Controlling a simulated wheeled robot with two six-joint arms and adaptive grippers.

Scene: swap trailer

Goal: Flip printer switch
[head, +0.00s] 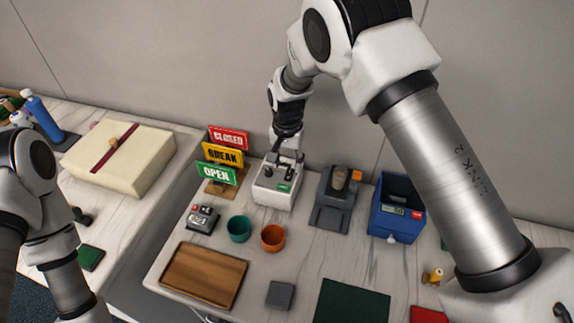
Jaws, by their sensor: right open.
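A white box-shaped device (272,196), which looks like the printer, stands at the back middle of the counter. It has dark parts and a small green patch on top; no switch can be made out clearly. My right gripper (278,173) reaches down from above. It is open, with its dark fingers right over the top of the white device. Whether the fingers touch it cannot be told. The gripper hides part of the device's top and back. My left arm shows at the left edge, but its gripper is not in view.
Signs (222,155) stand left of the white device. A grey machine (331,216) and a blue device (395,222) stand to its right. Teal (239,229) and orange (272,238) cups, a small grey device (203,219) and a wooden board (205,276) lie in front.

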